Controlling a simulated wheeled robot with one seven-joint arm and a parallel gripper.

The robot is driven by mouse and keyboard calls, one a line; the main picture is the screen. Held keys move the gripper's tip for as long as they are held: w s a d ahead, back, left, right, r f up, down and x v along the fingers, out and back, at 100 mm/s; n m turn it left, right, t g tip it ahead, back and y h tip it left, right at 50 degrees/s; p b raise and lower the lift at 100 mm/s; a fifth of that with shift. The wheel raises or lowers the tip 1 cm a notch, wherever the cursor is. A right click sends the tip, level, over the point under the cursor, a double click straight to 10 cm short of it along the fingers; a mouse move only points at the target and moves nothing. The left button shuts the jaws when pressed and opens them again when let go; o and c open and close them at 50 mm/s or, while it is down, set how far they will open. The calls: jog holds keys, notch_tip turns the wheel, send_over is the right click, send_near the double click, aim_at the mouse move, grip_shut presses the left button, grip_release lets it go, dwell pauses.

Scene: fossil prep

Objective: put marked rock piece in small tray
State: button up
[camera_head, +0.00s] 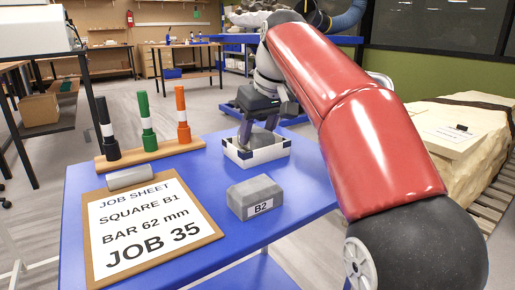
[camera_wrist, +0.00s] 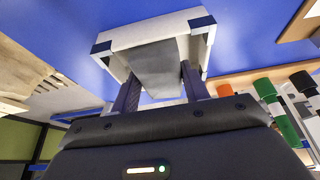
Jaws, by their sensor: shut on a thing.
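A grey rock piece (camera_wrist: 160,72) is between the two fingers of my gripper (camera_wrist: 160,85) in the wrist view, and the gripper is shut on it. In the head view my gripper (camera_head: 258,132) points down into the tray and hides most of the piece. No mark shows on the held piece. Another grey rock piece labelled B2 (camera_head: 254,194) lies on the blue table in front of the tray.
A clipboard job sheet (camera_head: 147,222) reading "SQUARE B1, BAR 62 mm, JOB 35" lies at the table's front left. A wooden rack (camera_head: 150,155) with black, green and orange markers stands behind it. The blue table (camera_head: 300,190) is clear right of B2.

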jog(key=shift+f+b, duration=0.3)
jog(key=shift+f, duration=0.5)
jog(key=shift+r, duration=0.15)
jog(key=o, duration=1.3)
jog(key=p+v, duration=0.5)
jog(key=v, duration=0.7)
